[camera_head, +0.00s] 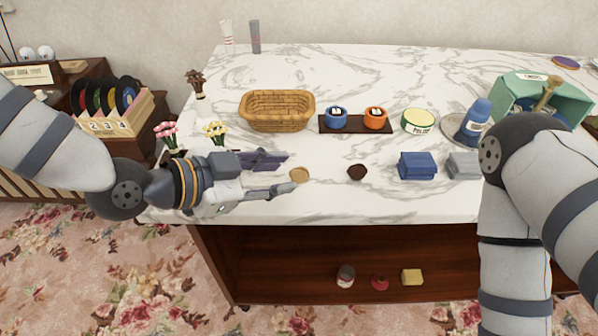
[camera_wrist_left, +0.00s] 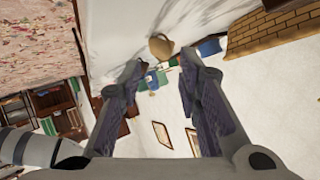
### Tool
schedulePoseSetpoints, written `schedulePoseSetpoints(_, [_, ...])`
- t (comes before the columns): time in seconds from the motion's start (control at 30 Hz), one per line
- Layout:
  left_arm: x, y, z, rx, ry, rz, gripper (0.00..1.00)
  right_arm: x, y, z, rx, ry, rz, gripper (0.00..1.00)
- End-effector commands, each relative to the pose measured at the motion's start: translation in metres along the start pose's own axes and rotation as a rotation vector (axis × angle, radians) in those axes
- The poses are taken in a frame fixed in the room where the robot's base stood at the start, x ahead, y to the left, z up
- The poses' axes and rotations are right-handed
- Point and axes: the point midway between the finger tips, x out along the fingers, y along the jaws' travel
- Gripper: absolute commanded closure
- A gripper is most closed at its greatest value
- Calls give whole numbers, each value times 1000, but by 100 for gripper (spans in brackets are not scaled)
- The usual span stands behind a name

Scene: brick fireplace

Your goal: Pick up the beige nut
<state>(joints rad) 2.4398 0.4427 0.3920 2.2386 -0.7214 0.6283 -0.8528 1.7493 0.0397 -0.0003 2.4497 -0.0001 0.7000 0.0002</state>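The beige nut (camera_head: 299,174) lies on the white marble tabletop, just beyond the fingertips of my left gripper (camera_head: 287,173). In the left wrist view the beige nut (camera_wrist_left: 160,46) shows between and slightly past the two fingertips (camera_wrist_left: 162,63). The left gripper is open and empty, low over the table and coming in from the left. I cannot tell whether a finger touches the nut. My right arm is at the right edge of the head view; its gripper is not in view.
A dark brown nut (camera_head: 357,172) lies to the right of the beige one. Blue folded cloths (camera_head: 417,166) lie farther right. A wicker basket (camera_head: 277,110) and a dark tray (camera_head: 327,125) with two pots stand behind. Small flowers (camera_head: 215,132) stand near my left arm.

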Motion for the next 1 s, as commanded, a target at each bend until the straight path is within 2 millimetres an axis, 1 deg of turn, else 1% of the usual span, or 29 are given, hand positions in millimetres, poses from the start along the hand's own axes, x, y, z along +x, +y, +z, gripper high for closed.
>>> schedulePoseSetpoints(0.03, [11,2,2,-2,-1,5,69,3,0,2,0,-9,0,29])
schedulePoseSetpoints(0.1, [26,1,2,-2,-1,4,69,6,0,3,0,-16,1,29])
schedulePoseSetpoints(0.2, [40,0,2,-2,-1,3,69,8,0,5,0,-24,1,29])
schedulePoseSetpoints(0.27, [44,0,1,-2,-1,2,69,9,0,5,0,-25,1,29])
schedulePoseSetpoints(0.47, [44,-2,-1,-1,0,-1,69,8,0,5,-1,-23,1,29])
schedulePoseSetpoints(0.5, [44,-2,-1,-1,0,-1,78,8,0,5,-1,-23,1,29])
schedulePoseSetpoints(0.53, [44,-2,-1,-1,0,-1,85,8,0,5,-1,-23,1,29])
schedulePoseSetpoints(0.57, [44,-2,-1,-1,0,-1,86,8,0,5,-1,-23,1,29])
schedulePoseSetpoints(0.87, [44,-2,-1,-1,0,-1,87,8,0,5,-1,-23,1,29])
schedulePoseSetpoints(1.0, [40,-5,-8,2,2,-2,87,6,0,3,-1,-16,1,29])
